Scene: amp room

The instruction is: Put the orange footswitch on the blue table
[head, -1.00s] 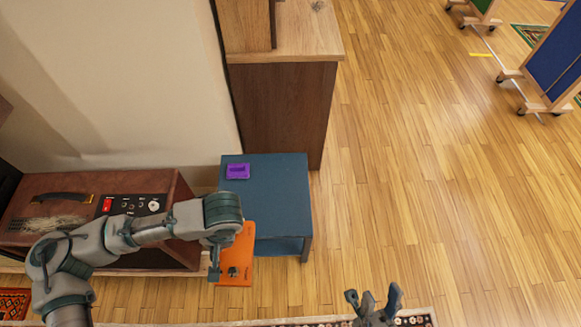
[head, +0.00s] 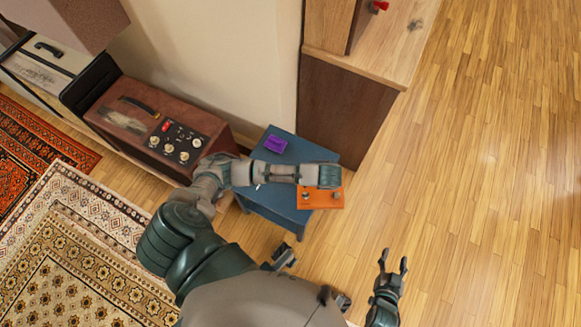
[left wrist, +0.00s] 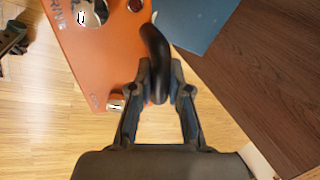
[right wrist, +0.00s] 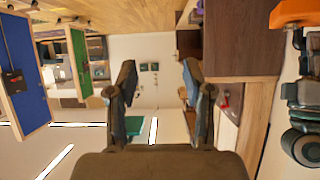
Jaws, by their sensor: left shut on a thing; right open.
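The orange footswitch (head: 322,199) is flat, with metal knobs on top, and is held at the right edge of the blue table (head: 312,151). It partly overlaps the table in the head view; its height above it is unclear. In the left wrist view my left gripper (left wrist: 160,88) is shut on a black curved piece at the footswitch's edge (left wrist: 85,70); the blue tabletop (left wrist: 200,20) is just beyond. In the head view the left fingertips are hidden under the wrist. My right gripper (head: 393,264) is open and empty over the floor. The footswitch also shows in the right wrist view (right wrist: 298,12).
A purple box (head: 275,143) lies on the table's far left part. A brown amplifier (head: 150,110) stands left of the table and a wooden cabinet (head: 345,105) behind it. Rugs (head: 70,245) cover the lower left. The wood floor to the right is clear.

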